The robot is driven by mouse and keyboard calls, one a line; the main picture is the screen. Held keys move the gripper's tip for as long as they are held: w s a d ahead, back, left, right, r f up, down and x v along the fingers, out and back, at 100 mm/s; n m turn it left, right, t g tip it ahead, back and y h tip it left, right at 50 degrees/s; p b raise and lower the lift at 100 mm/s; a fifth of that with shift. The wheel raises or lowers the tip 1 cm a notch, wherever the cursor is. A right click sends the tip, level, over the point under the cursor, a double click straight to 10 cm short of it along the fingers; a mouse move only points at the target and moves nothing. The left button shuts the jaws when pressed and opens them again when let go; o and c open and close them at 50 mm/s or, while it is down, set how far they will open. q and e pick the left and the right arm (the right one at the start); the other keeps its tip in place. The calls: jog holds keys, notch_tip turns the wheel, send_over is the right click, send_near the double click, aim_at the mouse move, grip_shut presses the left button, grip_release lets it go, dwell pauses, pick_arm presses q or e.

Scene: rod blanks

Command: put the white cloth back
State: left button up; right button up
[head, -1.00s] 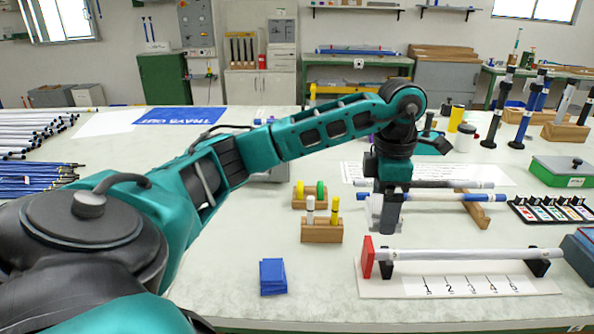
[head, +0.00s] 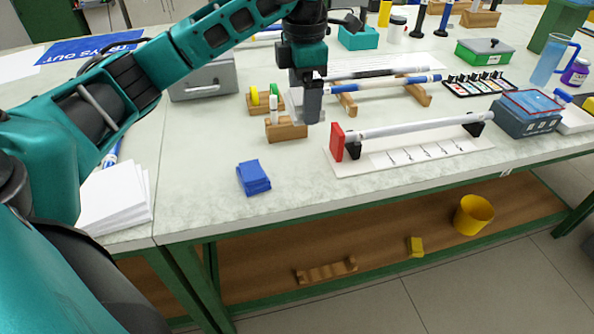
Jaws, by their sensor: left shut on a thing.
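My left gripper (head: 312,118) is shut, above the bench beside the small wooden block with pegs. A pale piece of the white cloth (head: 292,103) shows at the left side of its fingers; the fingers and my wrist hide the rest. A folded blue cloth (head: 253,178) lies flat on the bench, to the left and nearer. The small wooden block (head: 287,130) holds a white peg (head: 274,109); its right part is partly covered by the gripper and cloth. My right gripper is not in view.
A pale rod (head: 410,128) rests across a stand with a red end plate (head: 337,142), right of the gripper. A blue-ended rod (head: 385,83) lies on wooden supports behind. A white stack (head: 115,198) lies at left. Bench around the blue cloth is clear.

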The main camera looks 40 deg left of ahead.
pick_arm(q)
send_over(302, 178)
notch_tip(302, 178, down, 13)
jog(key=shift+r+b, duration=0.15)
jog(key=shift+b, duration=0.2)
jog(key=shift+f, duration=2.55)
jog(key=shift+f+b, duration=0.15)
jog(key=shift+b, duration=0.15)
jog(key=o, duration=0.6)
